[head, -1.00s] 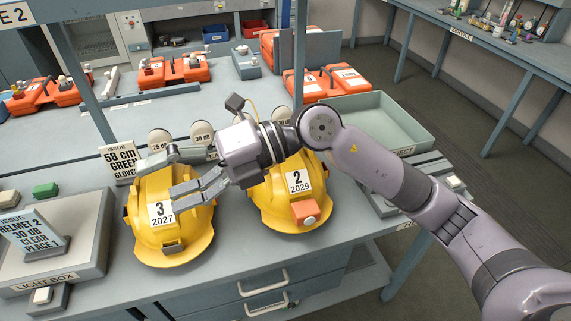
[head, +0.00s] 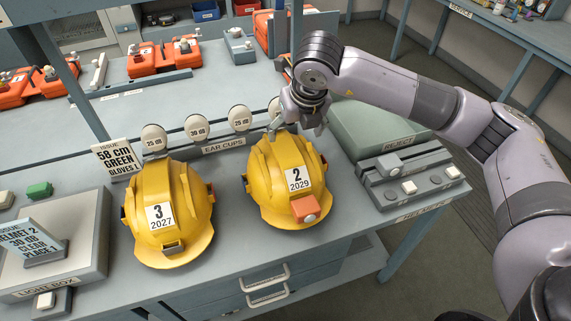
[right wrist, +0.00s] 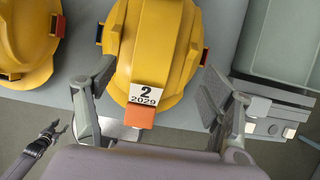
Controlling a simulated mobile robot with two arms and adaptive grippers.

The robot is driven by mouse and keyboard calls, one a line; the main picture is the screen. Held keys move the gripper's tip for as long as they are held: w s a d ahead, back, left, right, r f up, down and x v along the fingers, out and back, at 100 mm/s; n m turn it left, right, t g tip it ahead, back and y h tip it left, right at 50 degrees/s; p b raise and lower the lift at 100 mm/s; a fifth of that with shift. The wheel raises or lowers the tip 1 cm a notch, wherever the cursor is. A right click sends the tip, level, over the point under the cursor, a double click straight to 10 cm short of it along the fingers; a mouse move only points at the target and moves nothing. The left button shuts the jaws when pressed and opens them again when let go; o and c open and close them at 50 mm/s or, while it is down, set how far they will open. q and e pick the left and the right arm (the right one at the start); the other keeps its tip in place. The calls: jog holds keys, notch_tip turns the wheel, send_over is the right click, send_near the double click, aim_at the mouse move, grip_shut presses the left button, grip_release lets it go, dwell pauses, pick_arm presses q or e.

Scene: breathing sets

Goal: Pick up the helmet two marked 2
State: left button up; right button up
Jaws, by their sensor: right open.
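The yellow helmet marked 2 (head: 275,172), with 2029 below the digit and an orange block on its front, sits on the bench. In the right wrist view the helmet (right wrist: 158,50) lies between the spread fingers. My right gripper (head: 298,128) is above its rear, pointing down; it also shows open and empty in the right wrist view (right wrist: 160,105). Whether a finger touches the shell I cannot tell. A second yellow helmet marked 3 (head: 180,215) sits to the left. My left gripper is not in the head view; a dark gripper low left in the right wrist view may be it.
Ear cups (head: 197,127) stand in a row behind the helmets. A green-grey reject tray (head: 365,125) and a rack of small parts (head: 408,180) are to the right. The light box (head: 75,250) and sign cards are at left. A shelf post rises at the left.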

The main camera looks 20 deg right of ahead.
aim_at(286, 148)
jog(key=x, duration=0.3)
jog(key=shift+w+f+p, duration=0.1)
jog(key=shift+f+p, duration=0.1)
jog(key=shift+p, duration=0.2)
jog(key=shift+w+a+f+p, duration=0.15)
jog(key=shift+f+p, duration=0.25)
jog(key=shift+p, duration=0.05)
jog(key=p+x, duration=0.2)
jog(key=x, duration=0.1)
jog(key=shift+w+a+f, duration=0.2)
jog(key=shift+w+f, duration=0.05)
jog(key=shift+f, duration=0.05)
jog(key=shift+w+f, duration=0.15)
jog(key=shift+f, duration=0.3)
grip_shut()
jog(key=shift+r, duration=0.1)
